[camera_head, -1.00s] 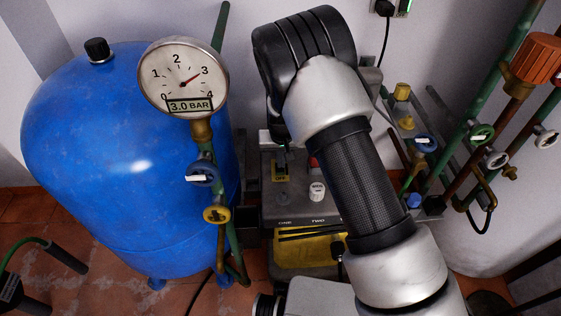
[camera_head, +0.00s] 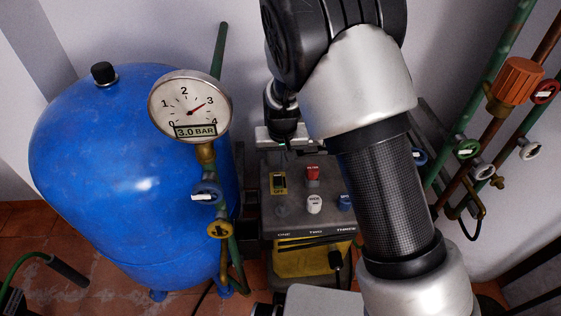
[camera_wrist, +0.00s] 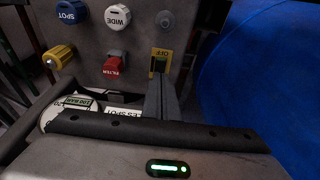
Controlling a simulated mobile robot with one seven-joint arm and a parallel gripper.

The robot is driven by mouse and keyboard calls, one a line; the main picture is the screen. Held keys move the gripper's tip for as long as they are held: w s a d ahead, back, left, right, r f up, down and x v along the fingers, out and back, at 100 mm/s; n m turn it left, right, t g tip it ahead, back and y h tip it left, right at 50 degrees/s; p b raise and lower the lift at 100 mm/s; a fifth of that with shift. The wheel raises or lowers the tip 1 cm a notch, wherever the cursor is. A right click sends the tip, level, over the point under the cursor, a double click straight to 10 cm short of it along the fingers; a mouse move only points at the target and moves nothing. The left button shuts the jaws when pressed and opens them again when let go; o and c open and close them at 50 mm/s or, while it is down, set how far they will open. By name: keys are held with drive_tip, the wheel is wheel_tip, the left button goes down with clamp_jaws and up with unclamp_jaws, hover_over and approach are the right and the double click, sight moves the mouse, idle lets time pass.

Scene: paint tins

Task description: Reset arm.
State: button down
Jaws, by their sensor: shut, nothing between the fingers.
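My gripper (camera_head: 284,152) hangs at the back edge of a grey control box (camera_head: 264,212), above its yellow switch plate (camera_head: 279,183). In the wrist view the fingers (camera_wrist: 162,98) are together, with nothing between them. They point toward the switch plate marked OFF (camera_wrist: 161,60), in front of its lower part; I cannot tell whether they touch it. My arm bends high over the right side of the box and hides part of it.
The box carries a red knob (camera_head: 312,173), a white knob (camera_head: 314,204) and a blue knob (camera_head: 345,202). Left stands a blue tank (camera_head: 110,180) with a gauge (camera_head: 190,107) reading about 3 bar. Pipes with valves, one with an orange part (camera_head: 515,80), run along the right.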

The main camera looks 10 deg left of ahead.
drive_tip(key=s+d+r+m+t+y, duration=0.1)
drive_tip(key=s+d+r, duration=0.4)
drive_tip(key=r, duration=0.5)
drive_tip(key=s+d+r+m, duration=0.1)
drive_tip(key=s+d+r, duration=0.1)
drive_tip(key=d+r, duration=0.75)
drive_tip(key=s+d+r+t+h, duration=0.1)
drive_tip(key=s+d+r, duration=0.35)
drive_tip(key=s, duration=0.45)
drive_tip(key=s+d+r+t+h, duration=0.1)
drive_tip(key=s+d+r, duration=0.35)
drive_tip(key=s, duration=0.35)
wheel_tip(320, 180, up, 19)
drive_tip(key=p, duration=1.9)
drive_tip(key=shift+d+m, duration=0.3)
drive_tip(key=shift+m, duration=0.1)
